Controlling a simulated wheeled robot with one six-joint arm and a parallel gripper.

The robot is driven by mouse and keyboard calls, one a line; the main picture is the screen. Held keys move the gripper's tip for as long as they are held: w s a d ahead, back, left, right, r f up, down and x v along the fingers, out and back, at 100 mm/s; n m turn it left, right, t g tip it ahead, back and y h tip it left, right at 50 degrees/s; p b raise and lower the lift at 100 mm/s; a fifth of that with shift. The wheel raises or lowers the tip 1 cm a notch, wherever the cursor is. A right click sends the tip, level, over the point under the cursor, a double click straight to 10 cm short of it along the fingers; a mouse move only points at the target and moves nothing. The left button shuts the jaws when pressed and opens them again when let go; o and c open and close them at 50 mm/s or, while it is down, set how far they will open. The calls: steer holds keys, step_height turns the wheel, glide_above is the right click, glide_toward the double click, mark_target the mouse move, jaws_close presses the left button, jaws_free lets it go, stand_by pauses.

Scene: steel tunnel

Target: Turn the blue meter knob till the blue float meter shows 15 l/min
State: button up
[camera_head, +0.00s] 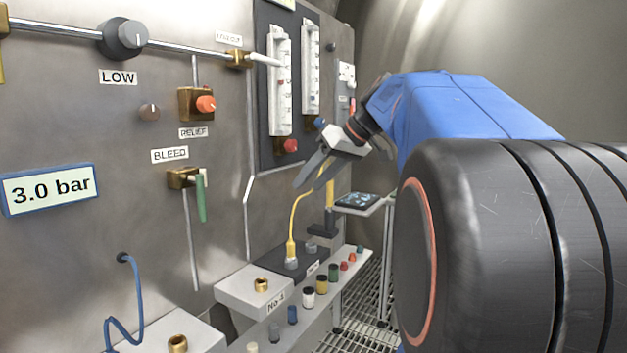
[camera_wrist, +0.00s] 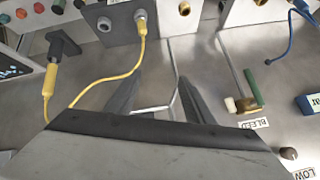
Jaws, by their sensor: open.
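The blue meter knob (camera_head: 319,123) sits low on the dark meter board, just above and behind my gripper in the head view. Above it is the right-hand float meter (camera_head: 311,70), a white tube with a scale. A small blue mark shows in it, but the reading is too small to tell. My gripper (camera_head: 309,185) is open and empty, below the knobs and apart from them, pointing down and left. The wrist view shows its two fingers spread (camera_wrist: 158,92), with bare steel wall between them. Neither the meter nor the blue knob shows there.
A red knob (camera_head: 289,146) under the left-hand float meter (camera_head: 281,80) is close by. A yellow cable (camera_head: 293,220) hangs below my gripper. A shelf with sockets and small coloured caps (camera_head: 308,298) juts out below. The green bleed lever (camera_head: 201,198) is at left.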

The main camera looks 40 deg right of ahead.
steer(key=w+d+r+n+t, duration=0.1)
steer(key=w+d+r, duration=0.2)
steer(key=d+r, duration=0.35)
steer(key=w+d+r+n+t, duration=0.1)
steer(key=w+d+r+t, duration=0.15)
steer(key=d+r, duration=0.35)
steer(key=n+t, duration=0.2)
steer(key=n, duration=0.1)
glide_toward(323, 121)
steer(key=x, duration=0.9)
steer(key=shift+a, duration=0.1)
steer(key=c, duration=1)
